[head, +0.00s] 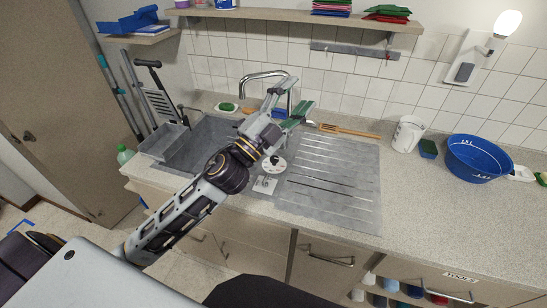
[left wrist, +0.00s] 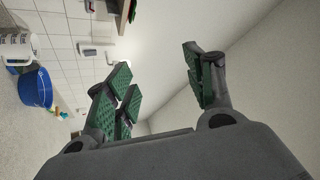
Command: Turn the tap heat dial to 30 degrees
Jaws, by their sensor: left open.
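The heat dial is a white disc (head: 273,165) with a dark centre, at the front edge of the sink area in the head view. A pale square plate (head: 265,184) lies just in front of it. The dial's scale is too small to read. My left gripper (head: 294,98) is open, above the sink and beyond the dial, near the curved metal tap (head: 264,74). My left forearm passes close to the dial's left side. The left wrist view shows the gripper's green pads apart (left wrist: 157,78) with nothing held between them; the dial is not in that view. My right gripper is not in view.
A grey drainboard (head: 335,190) lies right of the dial. A wooden fork-like utensil (head: 345,131) lies behind it. A white jug (head: 408,134) and a blue basin (head: 478,158) stand to the right. A grey tub (head: 165,142) sits left; a shelf (head: 290,14) hangs above.

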